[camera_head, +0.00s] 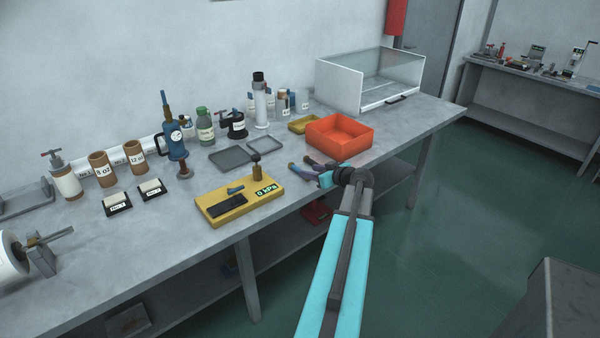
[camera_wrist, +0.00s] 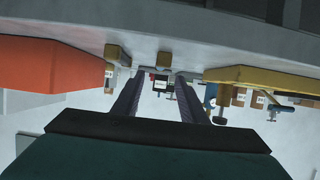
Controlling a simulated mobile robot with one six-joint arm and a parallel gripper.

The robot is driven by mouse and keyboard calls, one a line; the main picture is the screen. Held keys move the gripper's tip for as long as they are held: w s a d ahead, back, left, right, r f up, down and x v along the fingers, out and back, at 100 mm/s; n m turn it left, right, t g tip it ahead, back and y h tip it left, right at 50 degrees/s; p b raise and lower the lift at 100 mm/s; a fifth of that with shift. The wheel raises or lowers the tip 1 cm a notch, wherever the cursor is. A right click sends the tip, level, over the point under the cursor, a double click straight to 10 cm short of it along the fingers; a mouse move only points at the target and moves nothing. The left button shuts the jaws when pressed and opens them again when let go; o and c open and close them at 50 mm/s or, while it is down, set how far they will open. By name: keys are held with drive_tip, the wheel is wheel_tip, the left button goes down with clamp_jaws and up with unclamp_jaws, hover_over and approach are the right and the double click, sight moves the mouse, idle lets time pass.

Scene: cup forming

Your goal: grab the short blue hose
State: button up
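A short blue hose (camera_head: 235,188) lies on the yellow board (camera_head: 262,203) on the bench, beside a black block and a small post. My gripper (camera_head: 299,161) is to the right of the board, over the front part of the bench, clear of the hose. In the wrist view my gripper (camera_wrist: 160,76) shows two dark fingers with a gap between them and nothing held. The yellow board (camera_wrist: 270,78) is at the right of that upside-down view.
An orange bin (camera_head: 340,135) stands close behind my gripper. Grey trays (camera_head: 230,157) lie behind the board, with a blue gauge pump (camera_head: 176,135) and bottles further back. A clear-sided case (camera_head: 375,80) stands at the far right.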

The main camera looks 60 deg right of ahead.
drive_tip(key=shift+f+p+x, duration=0.1)
drive_tip(key=shift+p+x, duration=0.6)
drive_tip(key=shift+x, duration=0.6)
drive_tip(key=shift+f+p+x, duration=0.15)
drive_tip(key=shift+p+x, duration=0.5)
drive_tip(key=shift+x, duration=0.6)
drive_tip(key=shift+a, duration=0.1)
clamp_jaws()
